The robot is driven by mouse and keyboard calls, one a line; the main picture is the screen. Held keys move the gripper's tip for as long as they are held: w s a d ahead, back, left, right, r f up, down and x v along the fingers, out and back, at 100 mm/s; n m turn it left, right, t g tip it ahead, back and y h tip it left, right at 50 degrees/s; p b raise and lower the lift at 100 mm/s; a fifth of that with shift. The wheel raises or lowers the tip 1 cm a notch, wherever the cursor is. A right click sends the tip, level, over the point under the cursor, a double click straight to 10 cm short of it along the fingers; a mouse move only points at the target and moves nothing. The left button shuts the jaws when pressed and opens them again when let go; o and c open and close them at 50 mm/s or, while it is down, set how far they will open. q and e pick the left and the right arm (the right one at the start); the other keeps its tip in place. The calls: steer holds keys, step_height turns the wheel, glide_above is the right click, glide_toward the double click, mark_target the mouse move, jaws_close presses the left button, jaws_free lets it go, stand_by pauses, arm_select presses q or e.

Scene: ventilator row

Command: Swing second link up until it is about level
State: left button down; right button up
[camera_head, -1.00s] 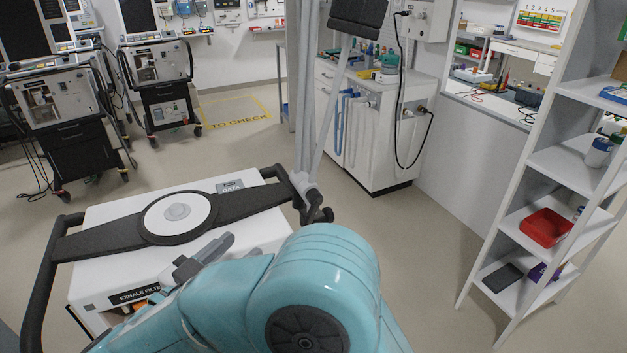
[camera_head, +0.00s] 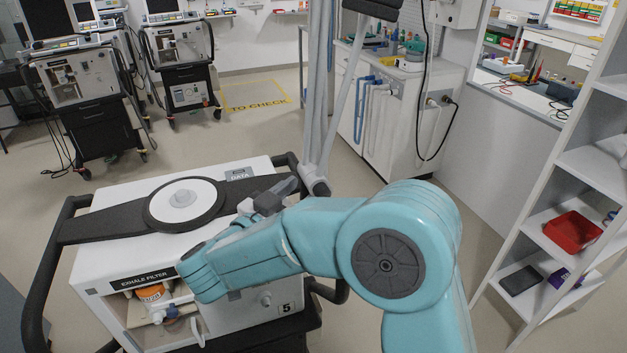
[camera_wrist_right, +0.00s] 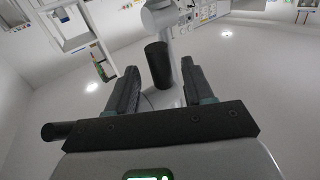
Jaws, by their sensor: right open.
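The jointed support arm has several pale grey links (camera_head: 318,95) standing steeply above the far right corner of the white ventilator (camera_head: 105,245). One slanted link (camera_head: 345,100) runs up to a black pad (camera_head: 372,8) at the top. Its grey lower joint (camera_head: 316,187) is just beyond my right gripper (camera_head: 284,188). In the right wrist view the two dark fingers (camera_wrist_right: 160,88) are apart. A black cylinder (camera_wrist_right: 158,65) below a pale grey joint (camera_wrist_right: 160,18) shows between and beyond them; contact cannot be told. My left gripper is out of view.
A round white disc (camera_head: 183,203) on a black strap lies on the ventilator top, with a black rail (camera_head: 45,260) around it. A white cabinet (camera_head: 400,115) stands behind, and white shelves (camera_head: 590,175) at the right. Open floor (camera_head: 260,140) lies behind the ventilator.

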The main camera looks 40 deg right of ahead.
steer(key=x, duration=0.4)
steer(key=shift+d, duration=0.15)
steer(key=shift+w, duration=0.1)
jaws_close()
